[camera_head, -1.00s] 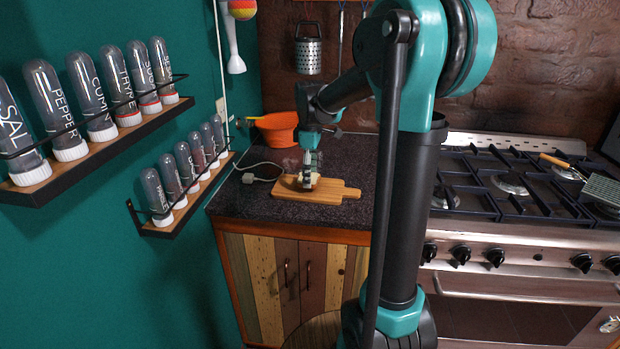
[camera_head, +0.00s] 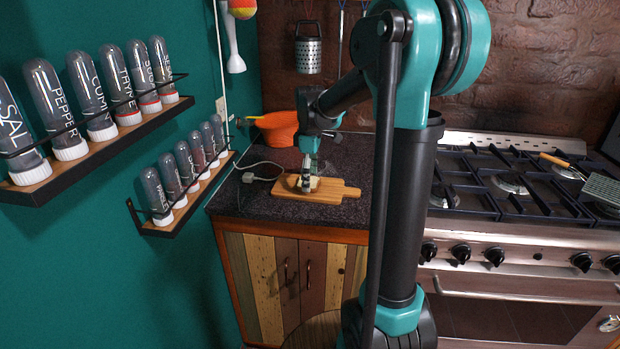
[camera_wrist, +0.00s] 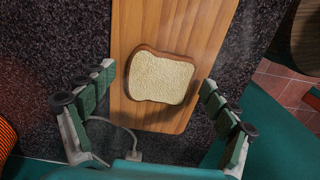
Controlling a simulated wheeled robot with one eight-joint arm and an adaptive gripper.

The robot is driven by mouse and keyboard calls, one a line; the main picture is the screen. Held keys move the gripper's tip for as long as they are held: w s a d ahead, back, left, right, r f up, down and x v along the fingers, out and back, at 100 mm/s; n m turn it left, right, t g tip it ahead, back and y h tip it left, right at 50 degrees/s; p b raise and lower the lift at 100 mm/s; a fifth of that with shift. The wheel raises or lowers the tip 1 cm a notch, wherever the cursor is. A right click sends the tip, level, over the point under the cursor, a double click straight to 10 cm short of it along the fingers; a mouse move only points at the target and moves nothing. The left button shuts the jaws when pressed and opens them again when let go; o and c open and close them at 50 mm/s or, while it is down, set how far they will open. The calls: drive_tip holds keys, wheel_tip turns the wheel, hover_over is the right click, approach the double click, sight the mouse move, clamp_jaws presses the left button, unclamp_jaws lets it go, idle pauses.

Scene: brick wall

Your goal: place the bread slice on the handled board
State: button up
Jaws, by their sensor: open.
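The bread slice (camera_wrist: 160,77) lies flat on the handled board (camera_wrist: 146,30) in the wrist view, fully on the wood with its brown crust showing all round. In the head view the bread slice (camera_head: 313,184) is partly hidden by my gripper (camera_head: 306,178). The handled board (camera_head: 338,190) rests on the dark counter with its handle to the right. In the wrist view my gripper (camera_wrist: 154,108) is open, its green-padded fingers on either side of the bread and apart from it.
A white cable (camera_head: 262,168) lies left of the board. A gas stove (camera_head: 520,185) is to the right. Spice racks (camera_head: 100,130) hang on the left wall. The counter's front strip is clear.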

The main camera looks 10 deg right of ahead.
wheel_tip(320, 180, up, 12)
idle(0.5)
